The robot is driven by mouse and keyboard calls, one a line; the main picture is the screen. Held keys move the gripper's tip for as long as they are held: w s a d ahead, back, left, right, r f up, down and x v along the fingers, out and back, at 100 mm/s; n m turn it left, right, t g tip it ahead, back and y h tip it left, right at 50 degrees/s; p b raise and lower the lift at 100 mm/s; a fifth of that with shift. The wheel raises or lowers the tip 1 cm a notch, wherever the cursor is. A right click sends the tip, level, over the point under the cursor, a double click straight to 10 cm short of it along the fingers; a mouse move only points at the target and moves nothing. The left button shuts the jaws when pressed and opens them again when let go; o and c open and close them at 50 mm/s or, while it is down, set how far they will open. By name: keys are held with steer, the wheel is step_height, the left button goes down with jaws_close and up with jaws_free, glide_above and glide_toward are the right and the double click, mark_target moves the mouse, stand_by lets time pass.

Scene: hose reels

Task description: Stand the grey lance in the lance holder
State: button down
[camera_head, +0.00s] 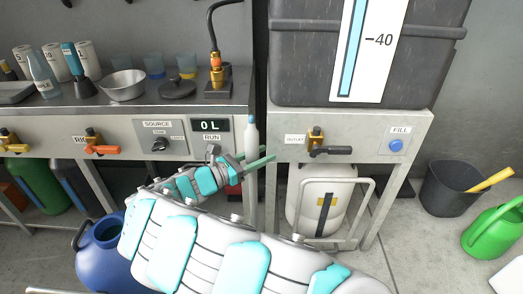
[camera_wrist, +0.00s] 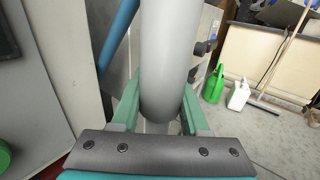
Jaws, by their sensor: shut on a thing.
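The grey lance (camera_head: 251,137) stands roughly upright between my gripper's green fingers in the head view, a small blue tip at its top. My gripper (camera_head: 262,160) is shut on it, in front of the gap between the counter and the tank stand. In the wrist view the lance (camera_wrist: 168,50) is a thick grey cylinder between the fingers (camera_wrist: 160,108). Its lower end is hidden behind my gripper in the head view. I cannot make out the lance holder in either view.
The metal counter (camera_head: 190,106) has an orange-handled valve (camera_head: 102,149) and a run display. The tank stand (camera_head: 365,122) at right has an outlet valve (camera_head: 317,140); a white canister (camera_head: 322,195) sits below. A blue drum (camera_head: 98,252) stands low left. The floor at right is partly free.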

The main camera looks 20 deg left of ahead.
steer(key=shift+f+b, duration=0.5)
steer(key=shift+f, duration=2.05)
steer(key=shift+c, duration=1.6)
jaws_free()
steer(key=shift+s+a, duration=0.1)
steer(key=v, duration=0.7)
steer(key=shift+s+a, duration=0.2)
